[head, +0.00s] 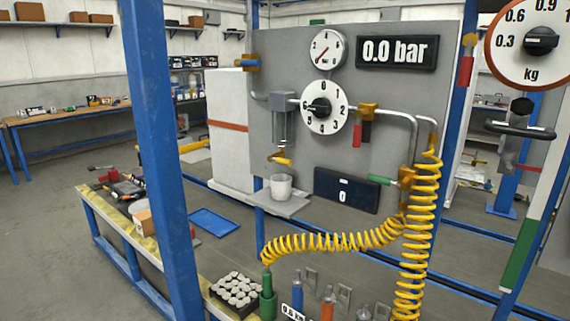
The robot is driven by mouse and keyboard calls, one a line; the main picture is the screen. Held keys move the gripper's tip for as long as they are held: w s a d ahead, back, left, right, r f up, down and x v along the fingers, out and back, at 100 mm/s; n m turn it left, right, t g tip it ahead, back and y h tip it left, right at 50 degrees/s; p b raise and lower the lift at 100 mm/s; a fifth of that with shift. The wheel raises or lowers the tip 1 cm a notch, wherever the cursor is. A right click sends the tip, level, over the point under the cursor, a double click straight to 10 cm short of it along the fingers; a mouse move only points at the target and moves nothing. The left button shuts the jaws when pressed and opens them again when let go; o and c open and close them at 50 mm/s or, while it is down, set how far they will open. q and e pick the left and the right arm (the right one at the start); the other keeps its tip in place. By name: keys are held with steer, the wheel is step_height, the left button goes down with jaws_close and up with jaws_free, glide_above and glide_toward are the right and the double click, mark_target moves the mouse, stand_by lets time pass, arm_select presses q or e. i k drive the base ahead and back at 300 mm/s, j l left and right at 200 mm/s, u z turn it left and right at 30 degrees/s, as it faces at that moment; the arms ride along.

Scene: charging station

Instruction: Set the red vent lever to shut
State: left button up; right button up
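A red lever (357,136) hangs straight down from a brass valve (368,108) on the grey panel, right of the numbered dial. A dark part hangs beside it. A second red lever (465,71) hangs down from a brass fitting on the blue post at the upper right. No label shows which of the two is the vent lever. Neither of my grippers is in view.
The grey panel (390,82) carries a gauge (328,49), a "0.0 bar" display (397,52), a numbered dial (324,107) and a green lever (381,180). A coiled yellow hose (412,250) hangs in front. A blue post (160,150) stands at left.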

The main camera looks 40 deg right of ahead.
mark_target(357, 136)
steer(key=z, duration=1.2)
